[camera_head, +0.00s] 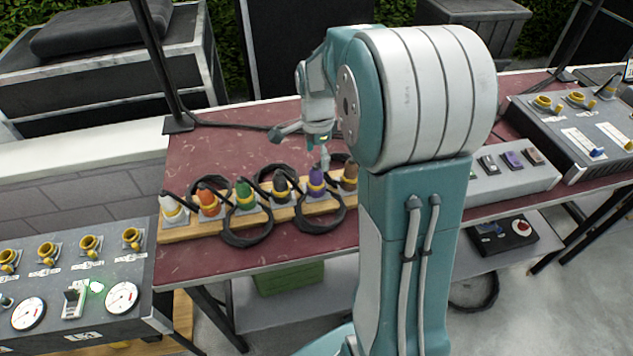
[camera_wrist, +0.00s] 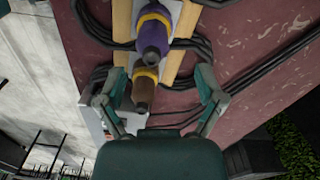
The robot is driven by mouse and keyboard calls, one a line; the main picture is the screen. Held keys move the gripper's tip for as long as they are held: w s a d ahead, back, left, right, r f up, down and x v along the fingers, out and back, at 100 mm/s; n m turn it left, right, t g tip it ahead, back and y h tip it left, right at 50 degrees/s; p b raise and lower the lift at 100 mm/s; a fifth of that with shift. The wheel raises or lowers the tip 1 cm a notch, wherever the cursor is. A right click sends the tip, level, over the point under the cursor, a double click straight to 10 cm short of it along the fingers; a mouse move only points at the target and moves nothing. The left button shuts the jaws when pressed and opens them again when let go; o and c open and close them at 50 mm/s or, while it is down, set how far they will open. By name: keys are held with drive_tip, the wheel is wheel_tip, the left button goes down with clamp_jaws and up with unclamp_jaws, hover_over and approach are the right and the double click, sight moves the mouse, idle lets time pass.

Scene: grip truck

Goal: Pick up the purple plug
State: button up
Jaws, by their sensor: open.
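The purple plug (camera_head: 316,181) stands in a wooden strip (camera_head: 292,219) on the dark red table, between a black plug (camera_head: 282,190) and a brown plug (camera_head: 349,175). It has a yellow ring around it. In the wrist view the purple plug (camera_wrist: 152,36) is at the top middle, with the brown plug (camera_wrist: 144,90) below it, nearer my gripper. My gripper (camera_wrist: 158,98) is open and empty, its two fingers spread to either side of the brown plug in the picture. In the head view my gripper (camera_head: 324,160) is just above the purple plug, partly hidden by my arm.
White (camera_head: 172,208), orange (camera_head: 208,201) and green (camera_head: 244,194) plugs stand left in the same strip. Looped black cables (camera_head: 245,240) lie around the plugs. A grey control box (camera_head: 75,290) is at the lower left, and a switch box (camera_head: 510,182) is to the right. The table's back left is mostly clear.

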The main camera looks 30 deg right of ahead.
sight(316, 176)
drive_tip(key=shift+s+f, duration=0.1)
drive_tip(key=shift+f, duration=0.6)
drive_tip(key=f, duration=0.2)
drive_tip(key=a+f, duration=0.1)
drive_tip(key=shift+s+f, duration=0.25)
drive_tip(key=shift+f, duration=0.4)
drive_tip(key=shift+d, duration=0.25)
drive_tip(key=shift+c, duration=0.6)
drive_tip(key=c, duration=0.5)
drive_tip(key=shift+a, duration=0.1)
clamp_jaws()
